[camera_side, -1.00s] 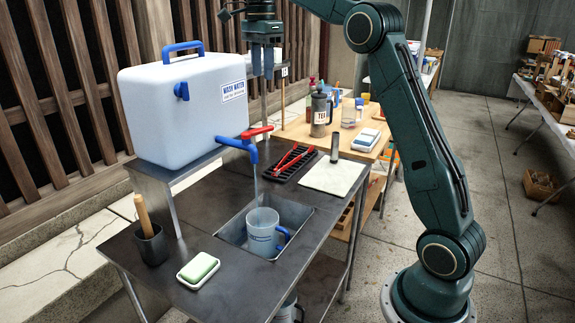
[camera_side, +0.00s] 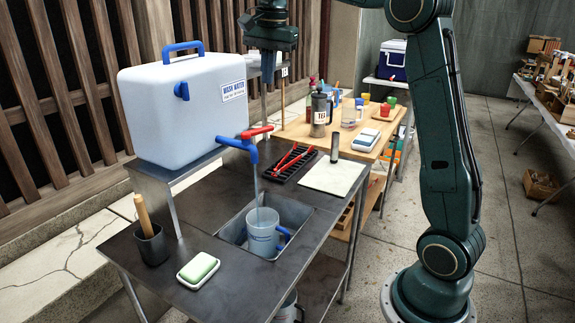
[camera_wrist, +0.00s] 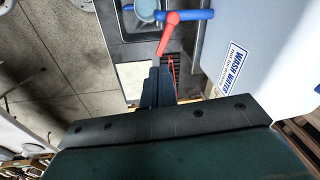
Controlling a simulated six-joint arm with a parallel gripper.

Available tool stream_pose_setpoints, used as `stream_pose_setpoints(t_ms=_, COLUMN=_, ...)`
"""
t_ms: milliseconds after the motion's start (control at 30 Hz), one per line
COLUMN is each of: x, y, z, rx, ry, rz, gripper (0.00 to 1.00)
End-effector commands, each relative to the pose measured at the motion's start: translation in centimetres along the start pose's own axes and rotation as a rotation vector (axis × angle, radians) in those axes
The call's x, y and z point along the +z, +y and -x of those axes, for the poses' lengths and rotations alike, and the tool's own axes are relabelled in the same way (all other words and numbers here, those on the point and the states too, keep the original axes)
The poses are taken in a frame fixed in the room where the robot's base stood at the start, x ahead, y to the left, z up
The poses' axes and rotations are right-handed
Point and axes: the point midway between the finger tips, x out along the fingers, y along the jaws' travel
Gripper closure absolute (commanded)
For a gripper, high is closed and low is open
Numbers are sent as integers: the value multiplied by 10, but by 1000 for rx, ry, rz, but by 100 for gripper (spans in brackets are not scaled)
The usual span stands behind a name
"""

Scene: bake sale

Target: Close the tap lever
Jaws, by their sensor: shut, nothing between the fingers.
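The red tap lever (camera_side: 257,131) sits on top of the blue tap (camera_side: 240,146) of the white wash-water tank (camera_side: 185,110). It points out to the right in the side view. Water runs from the tap into a clear jug (camera_side: 263,230) with a blue handle, in the sink. My gripper (camera_side: 268,76) is shut and empty, pointing down above and behind the lever, apart from it in the side view. In the wrist view, the lever (camera_wrist: 168,36) reaches toward my closed fingertips (camera_wrist: 156,72); the gap in depth is hard to judge.
A black rack with red tongs (camera_side: 292,160) and a pale cloth (camera_side: 331,177) lie on the counter behind the sink. A green soap bar (camera_side: 198,267) and a dark cup with a wooden handle (camera_side: 151,243) stand in front.

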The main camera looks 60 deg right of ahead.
Motion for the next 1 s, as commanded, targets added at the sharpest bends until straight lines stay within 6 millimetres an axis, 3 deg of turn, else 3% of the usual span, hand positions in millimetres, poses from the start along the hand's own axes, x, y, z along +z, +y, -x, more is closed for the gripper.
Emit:
stream_pose_setpoints(t_ms=600, x=36, y=61, z=-23, rx=-103, ry=182, rz=832, gripper=100)
stream_pose_setpoints(t_ms=1000, x=42, y=72, z=-29, rx=-104, ry=222, rz=970, gripper=100)
